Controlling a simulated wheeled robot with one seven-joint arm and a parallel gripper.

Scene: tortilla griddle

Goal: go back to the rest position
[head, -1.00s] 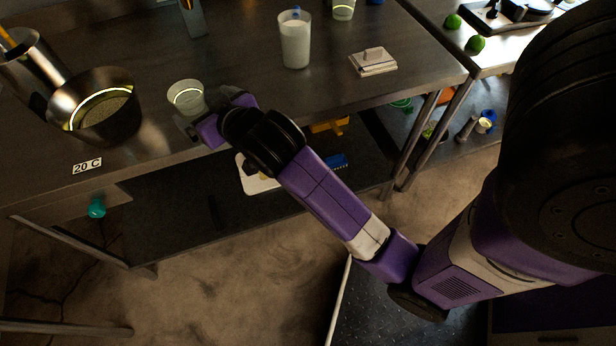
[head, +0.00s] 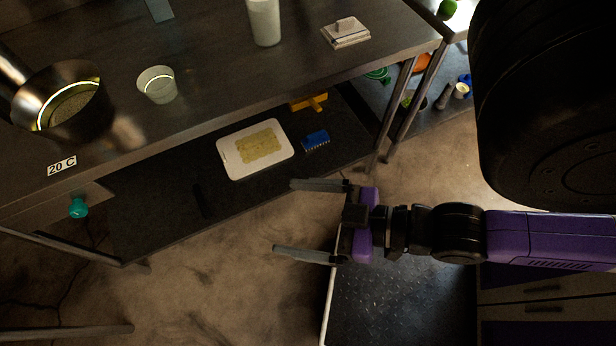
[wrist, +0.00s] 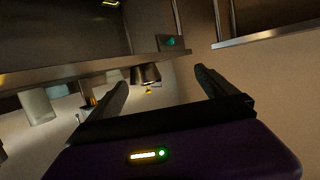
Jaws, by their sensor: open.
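My gripper (head: 298,220) is in the head view, out in front of the table over the floor and the front edge of my base. Its two grey fingers are spread wide and point left, with nothing between them. In the wrist view my gripper (wrist: 165,82) also shows both fingers apart and empty. My purple arm reaches in from the right. The gripper is clear of the steel table (head: 215,105) and touches nothing that I can see.
The lower shelf holds a white board (head: 228,160) and a blue block (head: 316,140). Floor in front is open.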

